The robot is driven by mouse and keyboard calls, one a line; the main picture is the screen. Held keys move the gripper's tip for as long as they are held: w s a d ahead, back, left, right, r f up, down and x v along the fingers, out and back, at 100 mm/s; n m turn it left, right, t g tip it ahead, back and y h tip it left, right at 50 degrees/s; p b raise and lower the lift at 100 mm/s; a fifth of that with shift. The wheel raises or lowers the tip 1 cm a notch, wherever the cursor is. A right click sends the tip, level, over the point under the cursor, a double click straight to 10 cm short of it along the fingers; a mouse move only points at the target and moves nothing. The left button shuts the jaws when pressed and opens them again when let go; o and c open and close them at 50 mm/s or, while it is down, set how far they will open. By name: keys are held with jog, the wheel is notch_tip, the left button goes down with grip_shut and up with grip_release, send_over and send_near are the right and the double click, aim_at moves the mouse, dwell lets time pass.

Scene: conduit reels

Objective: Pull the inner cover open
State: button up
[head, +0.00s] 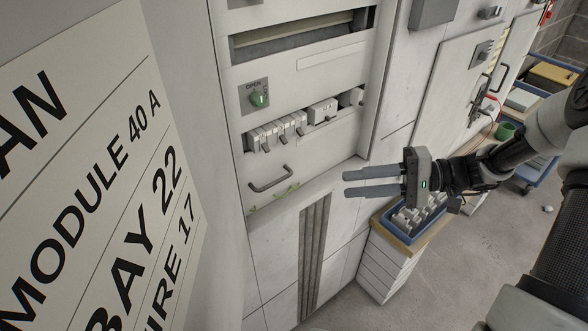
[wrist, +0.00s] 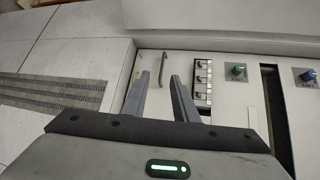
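The inner cover (head: 325,147) is a pale panel inside the tall cabinet. It looks closed, with a row of breakers (head: 277,132) and a green knob (head: 260,99) marked OPEN on the panelling above its handle. The dark bar handle (head: 270,182) is low on the cover; it also shows in the wrist view (wrist: 164,66). My gripper (head: 346,183) is open and empty, in front of the cabinet and right of the handle in the head view. In the wrist view the handle lies beyond and between the fingertips (wrist: 159,76), apparently not touched.
A large lettered door or sign panel (head: 95,200) fills the left. Below my gripper stands a bench with a blue tray (head: 416,222) of small parts. More cabinets and a blue cart (head: 545,165) are at the right. Floor (head: 480,270) is clear at lower right.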

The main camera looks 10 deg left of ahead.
aim_at(276, 183)
jog(key=shift+t+y, duration=0.3)
jog(key=shift+y, duration=0.2)
jog(key=a+f, duration=0.1)
jog(key=a, duration=0.4)
jog(key=a+f+p, duration=0.1)
jog(key=a, duration=0.5)
jog(key=a+f, duration=0.1)
jog(key=a, duration=0.5)
jog(key=shift+s, duration=0.15)
jog(key=shift+d, duration=0.1)
grip_shut()
dwell(0.3)
